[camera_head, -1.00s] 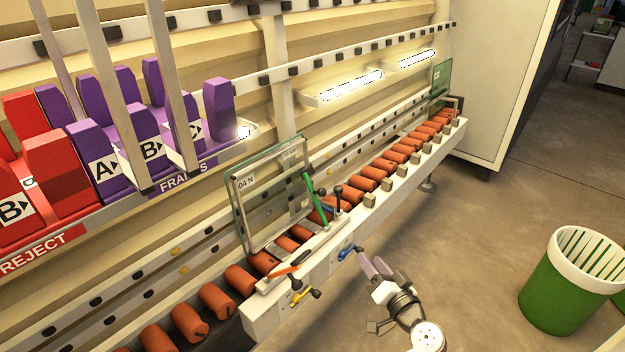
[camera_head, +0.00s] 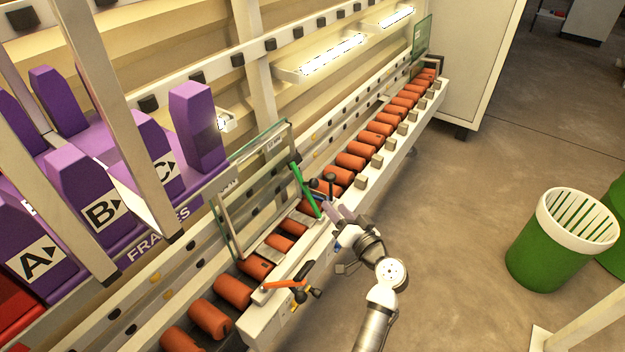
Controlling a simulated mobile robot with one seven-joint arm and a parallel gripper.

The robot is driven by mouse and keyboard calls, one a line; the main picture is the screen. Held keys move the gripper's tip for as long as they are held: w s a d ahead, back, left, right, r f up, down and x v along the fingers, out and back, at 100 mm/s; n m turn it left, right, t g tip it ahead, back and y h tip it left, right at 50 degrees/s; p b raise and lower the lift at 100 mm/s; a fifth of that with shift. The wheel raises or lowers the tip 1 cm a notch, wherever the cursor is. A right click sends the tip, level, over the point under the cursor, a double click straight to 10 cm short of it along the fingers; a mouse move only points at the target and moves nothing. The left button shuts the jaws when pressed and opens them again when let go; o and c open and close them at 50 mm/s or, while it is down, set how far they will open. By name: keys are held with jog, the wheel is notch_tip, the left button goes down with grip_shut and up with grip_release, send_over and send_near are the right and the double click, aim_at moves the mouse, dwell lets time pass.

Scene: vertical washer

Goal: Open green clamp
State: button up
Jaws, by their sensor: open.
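The green clamp (camera_head: 305,190) is a bright green lever at the front right of the framed glass pane. It leans, with its lower end at the white rail. The glass pane (camera_head: 252,200) stands in a thin frame on the conveyor line. My gripper (camera_head: 333,213) is open, at the front edge of the rail just right of the green clamp's lower end. It looks close to the clamp, but I cannot tell whether they touch. The fingers partly hide the small dark knobs and the blue lever there.
An orange clamp lever (camera_head: 287,284) with dark knobs lies at the rail's near end. Orange rollers (camera_head: 233,291) line the conveyor. Purple bins (camera_head: 197,125) hang at the left. A green and white basket (camera_head: 553,240) stands on the open floor at the right.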

aim_at(317, 186)
jog(key=p+x, duration=0.3)
jog(key=x, duration=0.8)
jog(key=shift+w+a, duration=0.2)
jog(key=shift+w, duration=0.05)
grip_shut()
